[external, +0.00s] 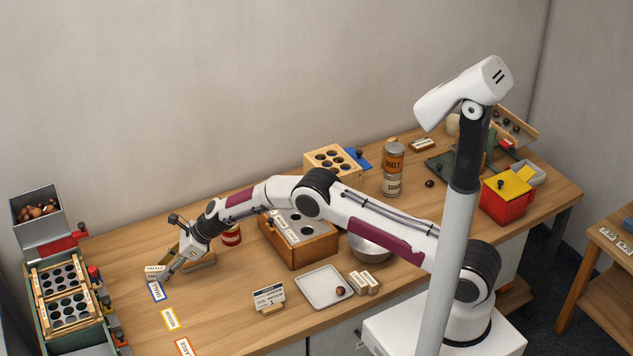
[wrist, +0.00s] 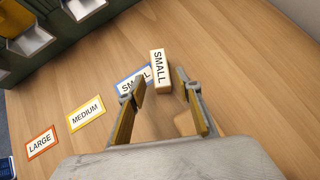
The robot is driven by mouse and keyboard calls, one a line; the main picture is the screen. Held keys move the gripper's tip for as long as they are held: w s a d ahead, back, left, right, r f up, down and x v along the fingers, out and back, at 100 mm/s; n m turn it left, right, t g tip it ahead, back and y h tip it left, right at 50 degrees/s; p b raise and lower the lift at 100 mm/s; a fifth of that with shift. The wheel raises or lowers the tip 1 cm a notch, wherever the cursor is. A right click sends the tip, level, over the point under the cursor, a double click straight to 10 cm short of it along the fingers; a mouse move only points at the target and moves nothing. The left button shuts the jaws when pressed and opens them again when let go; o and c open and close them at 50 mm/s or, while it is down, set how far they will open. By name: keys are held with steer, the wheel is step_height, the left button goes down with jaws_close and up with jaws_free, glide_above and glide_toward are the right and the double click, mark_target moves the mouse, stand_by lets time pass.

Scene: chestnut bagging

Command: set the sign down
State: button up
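The sign is a small pale wooden block lettered SMALL (wrist: 159,68). In the wrist view it is just beyond and between my fingertips, beside the blue-bordered SMALL card (wrist: 132,79) and partly over it in the picture. My gripper (wrist: 160,90) is open, with a visible gap between each finger and the sign. In the external view my gripper (external: 168,276) is low over the left part of the table, close to the sign (external: 154,268) and the blue-bordered card (external: 156,291). The sign's underside is hidden.
A yellow-bordered MEDIUM card (wrist: 86,115) and a red-bordered LARGE card (wrist: 40,142) lie in line with the blue one. A green-sided sorting rack (external: 66,298) stands at left.

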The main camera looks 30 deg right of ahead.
steer(key=v, duration=1)
steer(key=shift+d+r, duration=0.2)
steer(key=shift+d, duration=0.1)
stand_by(0.9)
steer(key=s+d+r+n+h, duration=0.1)
steer(key=s+d+r+n, duration=0.5)
steer(key=d+r, duration=0.6)
steer(key=s+d+r+n+h, duration=0.1)
steer(key=s+d+r+n, duration=0.45)
steer(key=d+r, duration=0.65)
steer(key=s+d+r+n+t+h, duration=0.2)
steer(key=s+d+n+h, duration=0.4)
steer(key=s+d, duration=1.7)
steer(key=s+r+n, duration=0.1)
steer(key=s+n, duration=0.3)
steer(key=n, duration=0.1)
